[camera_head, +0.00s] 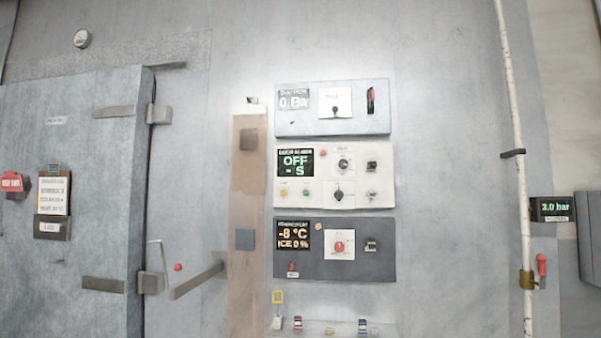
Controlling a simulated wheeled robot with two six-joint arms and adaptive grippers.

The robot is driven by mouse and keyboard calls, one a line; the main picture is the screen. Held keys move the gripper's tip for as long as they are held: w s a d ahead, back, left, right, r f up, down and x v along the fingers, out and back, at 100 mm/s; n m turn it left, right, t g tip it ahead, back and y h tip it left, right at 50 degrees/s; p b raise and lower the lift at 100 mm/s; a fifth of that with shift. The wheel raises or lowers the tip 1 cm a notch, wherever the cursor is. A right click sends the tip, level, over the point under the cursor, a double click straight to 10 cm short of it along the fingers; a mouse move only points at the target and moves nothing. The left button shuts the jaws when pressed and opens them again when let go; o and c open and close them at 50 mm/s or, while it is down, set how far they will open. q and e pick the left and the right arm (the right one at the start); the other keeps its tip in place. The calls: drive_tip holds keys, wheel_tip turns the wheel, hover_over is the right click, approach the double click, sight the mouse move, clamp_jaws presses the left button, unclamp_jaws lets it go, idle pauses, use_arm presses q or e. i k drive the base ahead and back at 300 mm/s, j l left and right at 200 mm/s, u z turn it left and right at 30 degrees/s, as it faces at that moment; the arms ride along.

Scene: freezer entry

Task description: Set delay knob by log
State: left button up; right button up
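A log sheet (53,196) on a clipboard hangs on the grey door at the left; its last line seems to be a delay value, too small to read surely. The white middle panel (378,196) has a display (295,162) reading "OFF" and "- S". It carries an upper dark round knob (343,163) and a lower dark knob (338,196), each on a white plate. Their labels are too small to read, so I cannot tell which is the delay knob. Neither of my grippers is in view.
A blue-grey panel (300,124) reading "0 Pa" is above; a dark panel (300,265) reading "-8 °C" and "ICE 0 %" is below, with a red knob (339,246). A low shelf (345,329) holds small items. A pipe (510,90) runs at right.

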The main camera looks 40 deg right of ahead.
sight(343, 163)
drive_tip(key=i+l+z, duration=0.1)
drive_tip(key=z, duration=0.3)
drive_tip(key=i+z, duration=0.45)
drive_tip(key=z, duration=0.3)
